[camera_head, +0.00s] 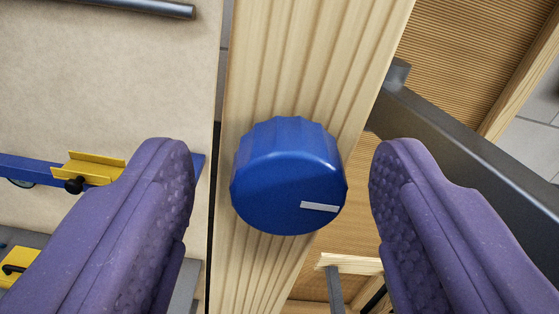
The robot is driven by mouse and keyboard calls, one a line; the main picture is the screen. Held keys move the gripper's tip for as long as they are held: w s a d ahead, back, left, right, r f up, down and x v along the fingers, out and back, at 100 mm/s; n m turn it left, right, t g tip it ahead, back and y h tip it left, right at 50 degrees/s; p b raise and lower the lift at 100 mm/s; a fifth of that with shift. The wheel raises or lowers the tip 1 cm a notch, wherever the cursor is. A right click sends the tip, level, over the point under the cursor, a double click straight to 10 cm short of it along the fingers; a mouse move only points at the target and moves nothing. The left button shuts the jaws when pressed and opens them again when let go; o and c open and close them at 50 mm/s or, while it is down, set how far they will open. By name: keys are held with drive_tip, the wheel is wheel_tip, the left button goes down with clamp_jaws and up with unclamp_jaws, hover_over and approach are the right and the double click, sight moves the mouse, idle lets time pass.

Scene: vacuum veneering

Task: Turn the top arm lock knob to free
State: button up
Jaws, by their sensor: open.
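A round blue knob (288,172) with a fluted rim sits on a pale wooden post in the middle of the head camera view. A white mark (319,207) on its face points to the right and slightly down. My gripper (282,172) has two purple padded fingers, one left and one right of the knob. It is open, with the fingertips level with the knob and a gap showing on each side. The knob's underside is hidden.
The grooved wooden post (300,60) runs behind the knob. A dark metal bar (470,150) crosses at the right. A beige panel (110,70) with a yellow bracket (95,168) on a blue bar lies at the left. A dark rod (140,6) is at the top left.

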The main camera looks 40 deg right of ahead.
drive_tip(key=shift+s, duration=0.1)
drive_tip(key=c, duration=1)
drive_tip(key=shift+c, duration=0.2)
drive_tip(key=shift+b, duration=0.35)
drive_tip(key=n+b, duration=0.1)
drive_tip(key=b, duration=0.1)
drive_tip(key=n+b, duration=0.1)
drive_tip(key=shift+f+n+b, duration=0.25)
drive_tip(key=shift+n+b, duration=0.1)
drive_tip(key=shift+n, duration=0.05)
drive_tip(key=n+b, duration=0.5)
drive_tip(key=shift+b, duration=0.3)
drive_tip(key=n+b, duration=0.3)
drive_tip(key=n, duration=0.2)
drive_tip(key=shift+r+n+b, duration=0.1)
drive_tip(key=shift+n+b, duration=1)
drive_tip(key=shift+n, duration=1.5)
